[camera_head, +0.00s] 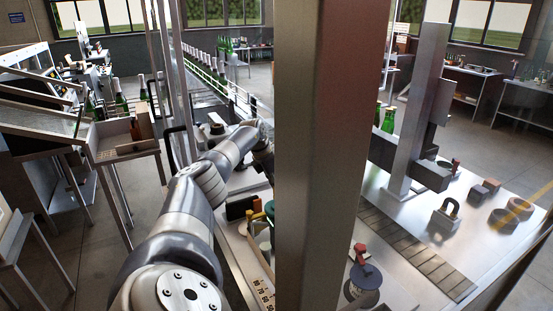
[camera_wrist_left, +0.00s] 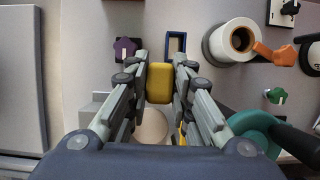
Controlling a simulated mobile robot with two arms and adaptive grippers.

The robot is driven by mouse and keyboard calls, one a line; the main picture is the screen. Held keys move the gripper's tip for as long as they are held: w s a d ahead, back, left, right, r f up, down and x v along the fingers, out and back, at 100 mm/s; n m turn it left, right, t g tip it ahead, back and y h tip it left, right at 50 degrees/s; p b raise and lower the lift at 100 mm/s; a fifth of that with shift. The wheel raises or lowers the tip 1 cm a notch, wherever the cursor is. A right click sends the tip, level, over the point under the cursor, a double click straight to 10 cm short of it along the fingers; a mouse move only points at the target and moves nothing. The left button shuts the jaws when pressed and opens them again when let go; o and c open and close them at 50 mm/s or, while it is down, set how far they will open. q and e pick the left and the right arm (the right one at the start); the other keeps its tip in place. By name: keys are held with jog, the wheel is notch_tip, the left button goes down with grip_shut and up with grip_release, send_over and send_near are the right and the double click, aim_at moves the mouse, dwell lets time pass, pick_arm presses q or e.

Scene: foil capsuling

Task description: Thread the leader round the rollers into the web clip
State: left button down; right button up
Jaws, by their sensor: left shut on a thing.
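In the left wrist view my left gripper (camera_wrist_left: 159,84) is shut on a yellow block (camera_wrist_left: 159,83), held between its two fingertips. I cannot tell whether a strip runs from the block. A white roll (camera_wrist_left: 228,41) with an orange lever (camera_wrist_left: 274,53) is to the upper right. A blue rectangular frame (camera_wrist_left: 177,42) is just beyond the fingertips, and a purple knob (camera_wrist_left: 125,48) is to the upper left. A pale round part (camera_wrist_left: 152,126) is partly hidden between the fingers. In the head view my left gripper is hidden behind the upright post. My right gripper is not in view.
A broad upright post (camera_head: 325,150) blocks the middle of the head view. A teal disc (camera_wrist_left: 255,132) and a green knob (camera_wrist_left: 276,95) are right of the gripper. A padlock-shaped part (camera_head: 445,218) and a slatted strip (camera_head: 415,254) lie on the bench at right.

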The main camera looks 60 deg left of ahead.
pick_arm(q)
jog(key=w+d, duration=0.2)
jog(key=w, duration=0.1)
jog(key=shift+w+d, duration=0.15)
dwell(0.5)
jog(key=shift+w+d, duration=0.25)
jog(key=shift+w, duration=0.25)
jog(key=shift+w+d, duration=0.25)
jog(key=shift+w, duration=0.25)
jog(key=shift+s+f, duration=0.1)
jog(key=shift+f, duration=0.05)
jog(key=shift+f+b, duration=0.9)
jog(key=shift+f, duration=0.2)
